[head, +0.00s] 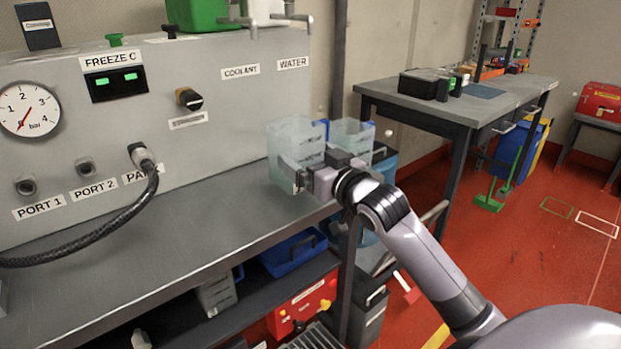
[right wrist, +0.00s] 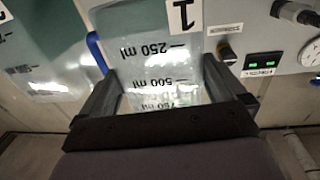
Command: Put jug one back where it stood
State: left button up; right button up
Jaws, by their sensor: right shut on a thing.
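Jug one (head: 288,142) is a clear, pale box-shaped measuring jug near the right end of the grey bench, below the COOLANT and WATER labels. My right gripper (head: 298,178) is shut on its lower part. In the right wrist view jug one (right wrist: 155,55) sits between the two fingers, with a "1" label, ml marks that read upside down and a blue handle at its left. I cannot tell whether its base touches the bench. A second similar jug (head: 351,135) stands just to the right, partly hidden; it also shows in the right wrist view (right wrist: 45,45). My left gripper is not in view.
A black hose (head: 105,222) lies along the left of the bench (head: 190,232). The bench's middle is clear. A workbench (head: 450,105) with tools stands behind at right.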

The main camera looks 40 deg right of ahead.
jog(key=shift+f, duration=1.85)
jog(key=o, duration=1)
jog(key=shift+f, duration=0.2)
jog(key=shift+c, duration=0.2)
jog(key=shift+r, duration=0.1)
jog(key=shift+s, duration=0.2)
jog(key=s, duration=1.1)
jog(key=s+a+f+g+y, duration=0.1)
jog(key=s+a+f, duration=0.3)
jog(key=f, duration=0.6)
jog(key=s+a+f+n+g+y, duration=0.1)
jog(key=s+a+f+g, duration=0.3)
jog(key=f, duration=0.6)
jog(key=s+a+f+n+g, duration=0.1)
jog(key=s+a+f+g, duration=0.1)
jog(key=s+a+f, duration=0.3)
jog(key=a+f, duration=0.3)
jog(key=f, duration=0.3)
jog(key=shift+s+g+y+b, duration=0.35)
jog(key=shift+s+g+y, duration=0.05)
